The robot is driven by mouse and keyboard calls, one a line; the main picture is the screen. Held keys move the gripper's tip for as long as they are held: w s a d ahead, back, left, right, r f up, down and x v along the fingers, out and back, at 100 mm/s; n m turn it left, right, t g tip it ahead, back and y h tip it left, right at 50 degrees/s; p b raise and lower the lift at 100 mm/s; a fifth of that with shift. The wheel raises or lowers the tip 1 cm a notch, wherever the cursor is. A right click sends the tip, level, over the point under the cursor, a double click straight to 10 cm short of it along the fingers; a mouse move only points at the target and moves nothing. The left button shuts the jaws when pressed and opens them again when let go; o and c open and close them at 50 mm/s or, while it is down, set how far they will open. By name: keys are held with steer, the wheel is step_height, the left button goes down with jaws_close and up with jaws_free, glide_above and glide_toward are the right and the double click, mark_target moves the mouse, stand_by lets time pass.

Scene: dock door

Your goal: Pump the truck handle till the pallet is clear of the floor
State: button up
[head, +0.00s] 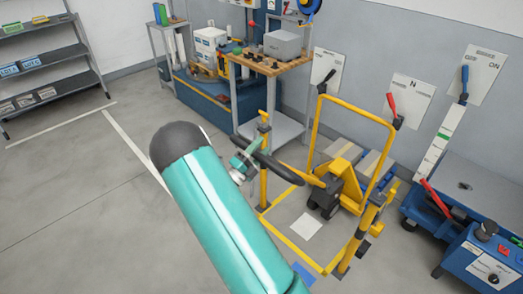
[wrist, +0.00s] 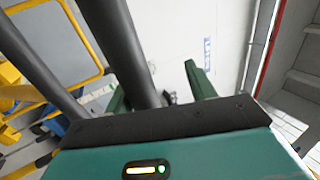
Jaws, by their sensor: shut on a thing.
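The truck (head: 345,188) is yellow with dark wheels and a tall yellow hoop frame. Its handle (head: 276,166) has a black grip and a yellow shaft, and sticks out left from the truck at a slant. My gripper (head: 243,163) is at the black grip, shut on it. In the wrist view the handle (wrist: 128,45) is a thick dark bar running down between the green fingers of my gripper (wrist: 160,92). Brown and grey load (head: 370,163) shows behind the hoop. The pallet is largely hidden by the truck, and I cannot tell its height above the floor.
A yellow post (head: 264,185) stands close to the handle. Yellow floor lines (head: 290,242) frame the truck's bay. A workbench (head: 268,66) stands behind, a blue machine (head: 480,250) at right, shelving (head: 40,65) at far left. The left floor is clear.

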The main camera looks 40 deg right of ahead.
steer(key=shift+w+d+f, duration=0.1)
steer(key=shift+d, duration=0.05)
steer(key=v, duration=1.4)
